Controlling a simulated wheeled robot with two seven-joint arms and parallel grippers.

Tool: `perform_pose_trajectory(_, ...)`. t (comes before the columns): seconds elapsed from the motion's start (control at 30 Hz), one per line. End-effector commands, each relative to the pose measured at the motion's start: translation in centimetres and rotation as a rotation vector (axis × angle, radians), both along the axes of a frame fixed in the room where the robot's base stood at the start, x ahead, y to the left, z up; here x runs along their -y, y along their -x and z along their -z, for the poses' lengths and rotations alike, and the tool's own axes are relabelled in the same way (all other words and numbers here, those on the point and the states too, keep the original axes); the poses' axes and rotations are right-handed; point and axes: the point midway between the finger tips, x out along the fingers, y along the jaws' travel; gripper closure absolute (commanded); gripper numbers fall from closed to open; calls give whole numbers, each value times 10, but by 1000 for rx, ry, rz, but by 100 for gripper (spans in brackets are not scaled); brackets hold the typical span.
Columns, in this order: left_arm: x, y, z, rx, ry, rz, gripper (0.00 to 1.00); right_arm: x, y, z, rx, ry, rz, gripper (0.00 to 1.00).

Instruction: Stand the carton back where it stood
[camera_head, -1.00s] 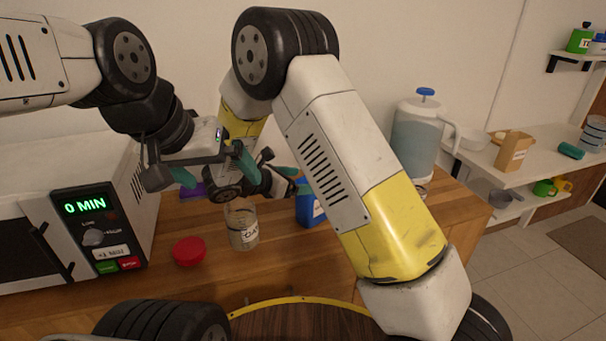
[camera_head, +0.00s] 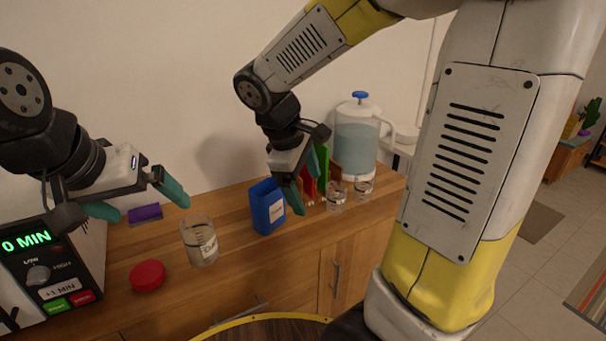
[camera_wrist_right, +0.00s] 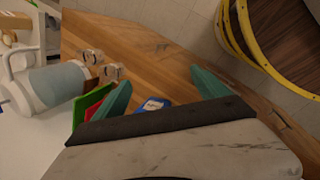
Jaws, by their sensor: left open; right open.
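A blue carton (camera_head: 266,212) with a white label stands upright on the wooden counter. My right gripper (camera_head: 305,182) is open just right of it, one finger overlapping its right edge in the head view; I cannot tell whether they touch. In the right wrist view the carton (camera_wrist_right: 155,103) shows between the open fingers of the right gripper (camera_wrist_right: 162,76), its lower part hidden by the gripper body. My left gripper (camera_head: 142,203) is open at the left, above the counter, with no carton in it.
A labelled glass jar (camera_head: 201,243) and a red lid (camera_head: 148,275) are left of the carton. A purple thing (camera_head: 145,213) shows below the left gripper. Red and green things (camera_head: 323,165), small glass jars (camera_head: 336,199) and a water pitcher (camera_head: 357,140) stand to the right. A microwave (camera_head: 55,275) is far left.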

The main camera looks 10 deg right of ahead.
Motion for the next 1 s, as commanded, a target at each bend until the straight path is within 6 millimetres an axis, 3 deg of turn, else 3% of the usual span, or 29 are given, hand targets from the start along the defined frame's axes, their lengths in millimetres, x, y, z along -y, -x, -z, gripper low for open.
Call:
perform_pose_trajectory(0.2,0,0,0,0,0,0,0,8,57,-34,197,-406,411,15)
perform_pose_trajectory(0.4,0,0,0,0,0,0,0,3,86,-58,343,-680,675,15)
perform_pose_trajectory(0.6,0,0,0,0,0,0,0,0,94,-67,397,-787,772,15)
perform_pose_trajectory(1.0,0,0,0,0,0,0,0,0,94,-68,399,-791,774,15)
